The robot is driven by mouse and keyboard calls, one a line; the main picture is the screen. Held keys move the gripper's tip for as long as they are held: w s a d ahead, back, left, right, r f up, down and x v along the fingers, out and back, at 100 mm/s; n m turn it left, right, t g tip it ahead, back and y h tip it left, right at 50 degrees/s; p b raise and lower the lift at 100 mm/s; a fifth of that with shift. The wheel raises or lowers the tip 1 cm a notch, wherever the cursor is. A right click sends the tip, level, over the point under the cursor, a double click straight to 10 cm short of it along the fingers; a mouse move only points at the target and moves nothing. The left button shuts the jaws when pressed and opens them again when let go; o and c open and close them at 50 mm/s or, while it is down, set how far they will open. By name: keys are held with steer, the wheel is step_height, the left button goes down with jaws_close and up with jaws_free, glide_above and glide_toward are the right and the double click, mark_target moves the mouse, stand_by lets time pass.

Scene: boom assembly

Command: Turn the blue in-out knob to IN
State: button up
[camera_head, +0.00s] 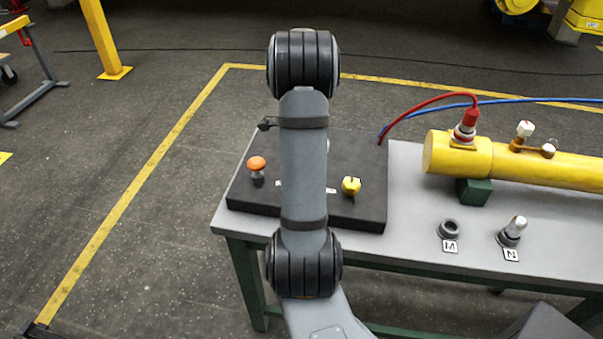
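A dark control box (359,214) lies on the left end of the table. An orange mushroom-shaped knob (257,164) stands on its left side and a yellow knob (351,186) on its right side. Small white label pieces show at the edges of my arm. No blue knob is visible; my arm covers the middle of the box, so its setting cannot be seen. My gripper is not in view.
A yellow cylinder (458,154) with a red fitting (465,125) rests on a green block (474,191) at the right. Red (420,105) and blue (520,101) hoses run behind it. Sockets labelled M (449,229) and N (512,232) stand on the grey tabletop (405,205).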

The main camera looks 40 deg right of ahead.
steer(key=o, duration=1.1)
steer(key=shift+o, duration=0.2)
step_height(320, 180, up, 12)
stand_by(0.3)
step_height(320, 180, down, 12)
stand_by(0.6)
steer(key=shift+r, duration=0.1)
